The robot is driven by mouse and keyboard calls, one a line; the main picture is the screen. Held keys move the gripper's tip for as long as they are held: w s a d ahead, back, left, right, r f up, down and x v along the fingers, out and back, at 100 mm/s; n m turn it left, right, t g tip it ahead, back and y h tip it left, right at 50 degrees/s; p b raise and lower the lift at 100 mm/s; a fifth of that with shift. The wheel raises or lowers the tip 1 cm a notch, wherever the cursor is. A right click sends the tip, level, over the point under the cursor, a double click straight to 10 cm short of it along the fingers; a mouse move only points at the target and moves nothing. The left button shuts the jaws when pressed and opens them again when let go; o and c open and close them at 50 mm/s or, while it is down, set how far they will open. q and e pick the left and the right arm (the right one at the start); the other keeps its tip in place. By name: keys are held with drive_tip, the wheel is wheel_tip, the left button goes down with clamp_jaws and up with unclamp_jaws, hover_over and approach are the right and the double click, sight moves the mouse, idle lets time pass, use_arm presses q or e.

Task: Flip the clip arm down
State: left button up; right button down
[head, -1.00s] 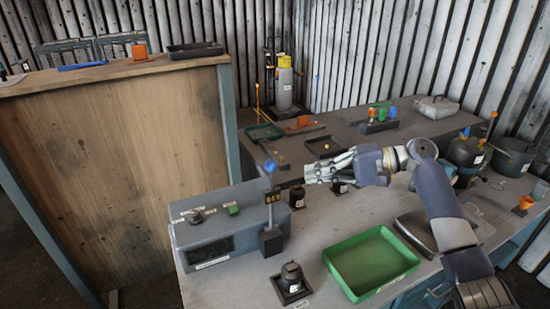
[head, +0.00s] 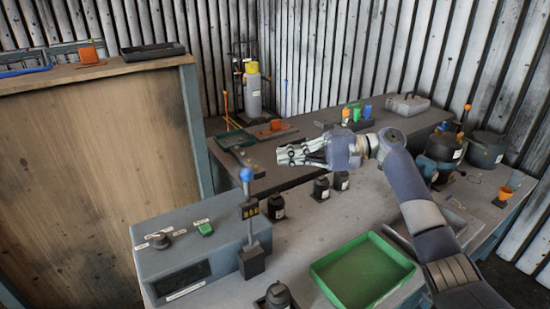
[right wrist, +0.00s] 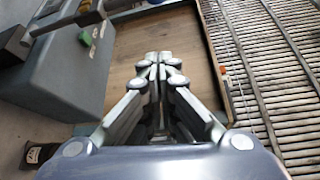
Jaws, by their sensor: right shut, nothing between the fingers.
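A thin grey upright arm (head: 250,228) with a blue ball (head: 246,174) on top and a dark block with yellow marks stands on a dark base, beside the grey housing (head: 190,245). It looks like the clip arm, and it is upright. My right gripper (head: 282,155) is shut and empty, up and to the right of the blue ball, apart from it. In the right wrist view the closed fingertips (right wrist: 159,57) point at the wooden panel, and the grey rod (right wrist: 65,21) lies at the upper left. My left gripper is not in view.
The housing carries a green button (head: 205,229) and a dark knob (head: 160,241). Several black bottles stand on the bench, one (head: 276,207) close to the arm. A green tray (head: 362,272) lies at the front right. A wooden panel (head: 95,190) rises at the left.

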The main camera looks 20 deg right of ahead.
drive_tip(key=r+p+x, duration=0.1)
drive_tip(key=p+x, duration=0.3)
drive_tip(key=x, duration=0.5)
use_arm(q)
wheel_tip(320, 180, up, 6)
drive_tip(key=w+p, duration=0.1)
drive_tip(key=p, duration=0.1)
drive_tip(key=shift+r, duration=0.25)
use_arm(e)
drive_tip(key=s, duration=0.4)
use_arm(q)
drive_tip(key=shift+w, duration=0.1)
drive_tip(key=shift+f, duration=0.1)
use_arm(e)
drive_tip(key=shift+d+f, duration=0.1)
